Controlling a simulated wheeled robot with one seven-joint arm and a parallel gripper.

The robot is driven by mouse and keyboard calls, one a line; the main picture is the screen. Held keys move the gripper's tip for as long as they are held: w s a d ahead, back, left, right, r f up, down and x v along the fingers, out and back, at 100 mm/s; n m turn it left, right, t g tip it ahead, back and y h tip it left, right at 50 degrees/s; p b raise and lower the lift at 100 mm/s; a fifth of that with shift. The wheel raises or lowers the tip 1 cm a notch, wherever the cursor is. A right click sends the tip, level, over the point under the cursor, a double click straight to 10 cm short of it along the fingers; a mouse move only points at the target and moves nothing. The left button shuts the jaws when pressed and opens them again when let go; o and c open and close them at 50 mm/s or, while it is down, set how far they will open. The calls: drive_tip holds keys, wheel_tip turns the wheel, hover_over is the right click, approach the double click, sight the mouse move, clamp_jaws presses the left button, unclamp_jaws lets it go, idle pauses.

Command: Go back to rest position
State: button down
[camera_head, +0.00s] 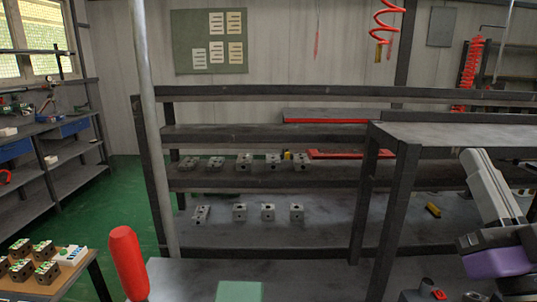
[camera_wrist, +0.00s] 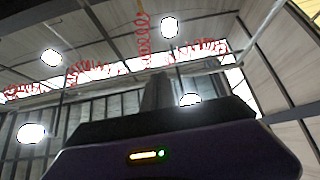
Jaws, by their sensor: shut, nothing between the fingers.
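My gripper (camera_wrist: 157,78) shows in the wrist view as two dark grey fingers pressed together, pointing up at the ceiling. They are shut with nothing between them. Below them is the purple gripper body with a small yellow and green light. In the head view my arm, with pale and purple parts, is folded at the right edge; I cannot make out the fingertips there.
A dark shelf rack (camera_head: 245,183) holding several metal valve blocks (camera_head: 243,162) stands ahead. A grey table (camera_head: 460,134) stands at right, near my arm. A wooden board with valve blocks (camera_head: 43,249) lies lower left. Green floor (camera_head: 118,205) is open at left.

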drive_tip(key=s+f+m+g+h, duration=0.2)
drive_tip(key=s+f+m+h, duration=0.25)
drive_tip(key=f, duration=0.55)
drive_tip(key=s+f+m+g+h, duration=0.2)
drive_tip(key=s+f+m+h, duration=0.15)
drive_tip(key=s+f, duration=0.45)
drive_tip(key=s+a+f+n+g+y, duration=0.3)
drive_tip(key=s+f, duration=0.6)
drive_tip(key=f, duration=0.1)
drive_tip(key=s+a+f+n+g+y, duration=0.3)
drive_tip(key=s+a+f+n+y, duration=0.1)
drive_tip(key=s+f, duration=0.6)
drive_tip(key=shift+s+a+g, duration=0.2)
drive_tip(key=shift+s+g, duration=0.1)
drive_tip(key=shift+g, duration=0.1)
